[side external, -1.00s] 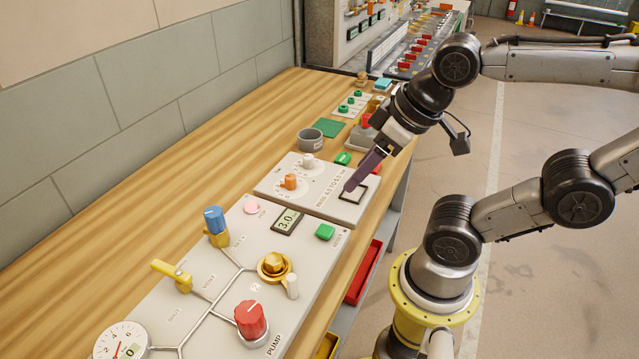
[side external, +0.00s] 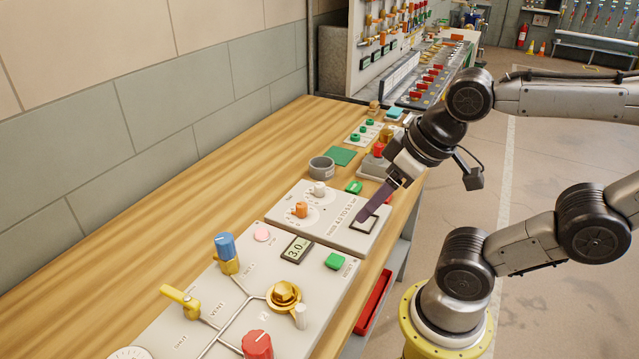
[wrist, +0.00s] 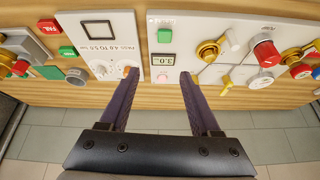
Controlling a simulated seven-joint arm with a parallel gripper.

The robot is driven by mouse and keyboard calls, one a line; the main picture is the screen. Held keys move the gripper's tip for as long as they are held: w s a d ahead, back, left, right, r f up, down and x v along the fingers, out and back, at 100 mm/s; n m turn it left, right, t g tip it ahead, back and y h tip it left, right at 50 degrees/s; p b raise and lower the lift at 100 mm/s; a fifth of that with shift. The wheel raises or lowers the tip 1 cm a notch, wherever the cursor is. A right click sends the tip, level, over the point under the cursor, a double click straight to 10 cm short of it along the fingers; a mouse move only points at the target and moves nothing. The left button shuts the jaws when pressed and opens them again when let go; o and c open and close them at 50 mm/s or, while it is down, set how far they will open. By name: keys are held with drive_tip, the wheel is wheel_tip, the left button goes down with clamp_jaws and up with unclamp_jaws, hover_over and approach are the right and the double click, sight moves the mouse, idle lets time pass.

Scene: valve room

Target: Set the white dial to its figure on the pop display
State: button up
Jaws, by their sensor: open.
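The white dial (side external: 319,188) stands on the small grey-white panel on the bench, behind and right of an orange dial (side external: 300,209). In the wrist view the white dial (wrist: 100,70) is left of my left finger, and the orange dial (wrist: 127,69) is by that fingertip. A display reading 3.0 (side external: 297,250) sits on the larger panel; it shows between my fingers in the wrist view (wrist: 160,59). I cannot tell which display is the pop one. My gripper (side external: 365,214) is open and empty, its purple fingers over the small panel's right part.
The small panel has a black square frame (side external: 364,226) and print reading PASS 4.0 TO 5.0. The larger panel carries a blue knob (side external: 224,244), yellow lever (side external: 181,301), gold knob (side external: 284,294) and red knob (side external: 257,344). A grey cup (side external: 321,168) stands behind. Bare wood lies left.

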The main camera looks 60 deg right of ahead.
drive_tip(key=w+d+r+m, duration=0.1)
drive_tip(key=w+r+m, duration=0.3)
drive_tip(key=r+m, duration=0.1)
drive_tip(key=m+g, duration=0.5)
drive_tip(key=m, duration=0.6)
hover_over(320, 185)
wheel_tip(320, 185, down, 6)
wheel_tip(320, 185, down, 14)
drive_tip(key=shift+r, duration=0.2)
clamp_jaws()
